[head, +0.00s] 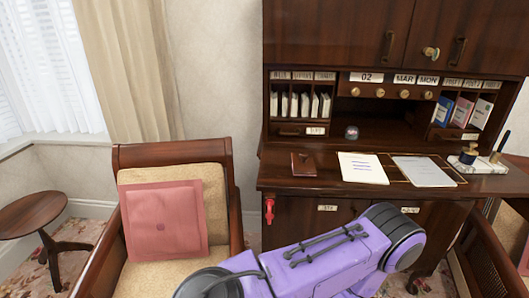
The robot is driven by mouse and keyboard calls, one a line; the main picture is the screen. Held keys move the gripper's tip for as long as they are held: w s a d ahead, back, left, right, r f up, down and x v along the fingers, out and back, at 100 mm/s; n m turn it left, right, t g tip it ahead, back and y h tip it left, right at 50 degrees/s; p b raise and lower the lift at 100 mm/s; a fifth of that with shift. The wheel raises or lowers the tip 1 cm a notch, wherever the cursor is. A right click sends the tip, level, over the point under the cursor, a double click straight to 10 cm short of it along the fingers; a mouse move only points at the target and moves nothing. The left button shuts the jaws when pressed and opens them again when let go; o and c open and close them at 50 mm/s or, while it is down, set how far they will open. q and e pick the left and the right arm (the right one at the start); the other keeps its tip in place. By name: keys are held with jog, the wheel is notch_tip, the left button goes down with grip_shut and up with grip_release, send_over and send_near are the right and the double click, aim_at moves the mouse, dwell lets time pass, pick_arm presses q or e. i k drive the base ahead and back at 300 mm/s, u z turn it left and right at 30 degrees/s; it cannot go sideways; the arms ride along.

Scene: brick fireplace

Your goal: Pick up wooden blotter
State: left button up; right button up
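A small reddish-brown flat piece (303,165) lies on the left part of the desk's writing surface. It may be the wooden blotter, but it is too small to be sure. Nothing touches it. A purple link of one of my arms crosses the lower middle of the head view, in front of the desk's lower part. Neither of my grippers shows in this view.
The dark wooden desk (275,178) carries papers (362,168), a clipboard-like sheet (423,171), a small jar (351,132) and an ink set (468,155). A cushioned armchair (190,153) stands left, a round side table (28,214) further left.

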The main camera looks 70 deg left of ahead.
aim_at(303, 164)
jog(key=u, duration=0.1)
jog(key=k, duration=0.15)
jog(key=u, duration=1)
